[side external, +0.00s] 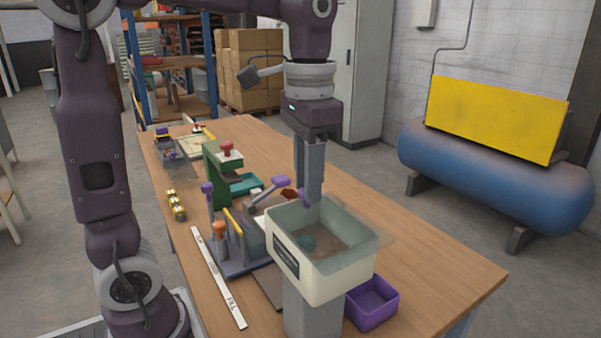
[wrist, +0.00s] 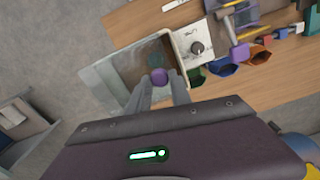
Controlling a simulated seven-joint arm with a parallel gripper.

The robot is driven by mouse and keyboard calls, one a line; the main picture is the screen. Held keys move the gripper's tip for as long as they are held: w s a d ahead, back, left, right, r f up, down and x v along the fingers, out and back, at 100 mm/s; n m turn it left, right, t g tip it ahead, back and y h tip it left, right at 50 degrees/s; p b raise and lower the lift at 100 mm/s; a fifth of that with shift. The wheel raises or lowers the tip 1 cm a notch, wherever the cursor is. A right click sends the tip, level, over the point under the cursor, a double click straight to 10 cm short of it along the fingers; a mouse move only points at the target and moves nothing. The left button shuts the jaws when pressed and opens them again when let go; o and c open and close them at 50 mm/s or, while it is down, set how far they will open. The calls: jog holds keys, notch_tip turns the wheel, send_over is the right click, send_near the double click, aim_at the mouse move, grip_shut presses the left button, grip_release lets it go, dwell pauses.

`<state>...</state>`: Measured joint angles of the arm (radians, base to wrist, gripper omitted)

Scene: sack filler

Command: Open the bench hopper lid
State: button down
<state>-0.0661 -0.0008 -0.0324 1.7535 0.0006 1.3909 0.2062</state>
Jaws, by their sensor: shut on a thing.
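The bench hopper (side external: 328,278) is a cream box with a dark label on a grey pedestal at the table's near end. Its clear lid (side external: 373,239) lies over the top, and its edge reaches out past the box's right side. A purple knob (side external: 304,199) stands at the lid's far side; it also shows in the wrist view (wrist: 158,76). My gripper (side external: 311,198) points down and is shut on this knob, with a finger on each side in the wrist view (wrist: 160,90). A teal lump shows dimly inside the hopper. I cannot tell whether the lid is raised.
A purple bin (side external: 372,303) stands right of the pedestal. The table's right side is clear. A blue tank (side external: 490,185) stands beyond it.

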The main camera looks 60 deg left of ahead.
send_near(343, 236)
notch_tip(343, 236, down, 5)
jog(key=shift+f, duration=0.1)
jog(key=c, duration=1.2)
grip_release()
jog(key=shift+o, duration=0.2)
notch_tip(343, 236, up, 7)
jog(key=s+a, duration=0.1)
jog(key=s+a+f+t, duration=0.1)
jog(key=s, duration=0.1)
jog(key=s+a+f+t, duration=0.1)
jog(key=s+a, duration=0.1)
jog(key=shift+s+f+n, duration=0.2)
jog(key=shift+f+n, duration=0.05)
jog(key=shift+n, duration=0.15)
jog(key=s+a+f+n+t, duration=0.1)
jog(key=s+a+f+t, duration=0.2)
jog(key=s+f, duration=0.4)
jog(key=shift+a+f+t, duration=0.3)
jog(key=shift+a+f, duration=0.2)
jog(key=shift+f, duration=0.45)
